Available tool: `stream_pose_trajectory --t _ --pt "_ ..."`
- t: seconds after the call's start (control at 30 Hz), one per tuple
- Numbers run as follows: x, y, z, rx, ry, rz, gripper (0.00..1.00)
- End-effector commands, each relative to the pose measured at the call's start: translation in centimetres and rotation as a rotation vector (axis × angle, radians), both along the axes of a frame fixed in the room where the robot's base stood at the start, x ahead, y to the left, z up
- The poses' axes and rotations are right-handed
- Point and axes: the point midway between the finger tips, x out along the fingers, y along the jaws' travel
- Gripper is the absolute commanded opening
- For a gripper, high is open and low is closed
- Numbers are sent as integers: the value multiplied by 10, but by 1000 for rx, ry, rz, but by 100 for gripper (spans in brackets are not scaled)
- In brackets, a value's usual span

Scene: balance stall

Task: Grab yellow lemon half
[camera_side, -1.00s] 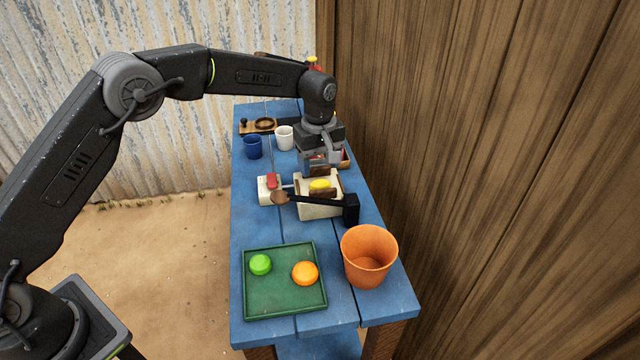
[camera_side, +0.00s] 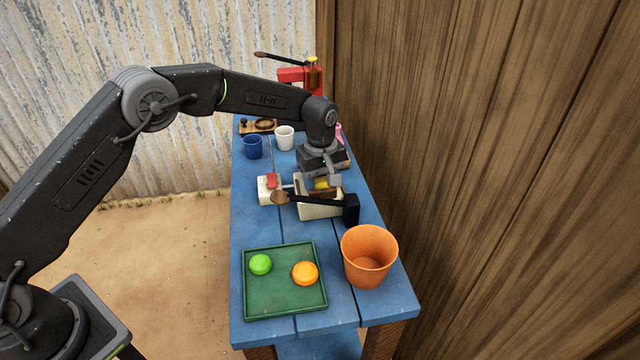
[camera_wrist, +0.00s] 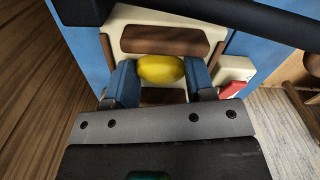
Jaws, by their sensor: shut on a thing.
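The yellow lemon half (camera_side: 321,184) sits in the brown wooden part of a cream box-like device (camera_side: 318,211) in the middle of the table. My gripper (camera_side: 322,182) is down over the device, pointing downward, and partly hides the lemon half in the side view. In the wrist view my gripper (camera_wrist: 160,76) has its two fingers on either side of the lemon half (camera_wrist: 161,68), shut on it. The lemon half is low between brown wooden walls; whether it still touches the device is hidden.
A black lever (camera_side: 318,202) with a wooden knob crosses close in front. A green tray (camera_side: 284,304) holds a green piece (camera_side: 260,264) and an orange piece (camera_side: 305,273). An orange pot (camera_side: 368,257), blue cup (camera_side: 252,147), white cup (camera_side: 284,138) and red press (camera_side: 291,75) stand around.

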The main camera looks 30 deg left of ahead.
Motion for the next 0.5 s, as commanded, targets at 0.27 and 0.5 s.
stream_pose_trajectory --t 0.27,0.5 --pt "0 0 1 -1 -1 0 24" --pt "1 0 12 -1 -3 0 24"
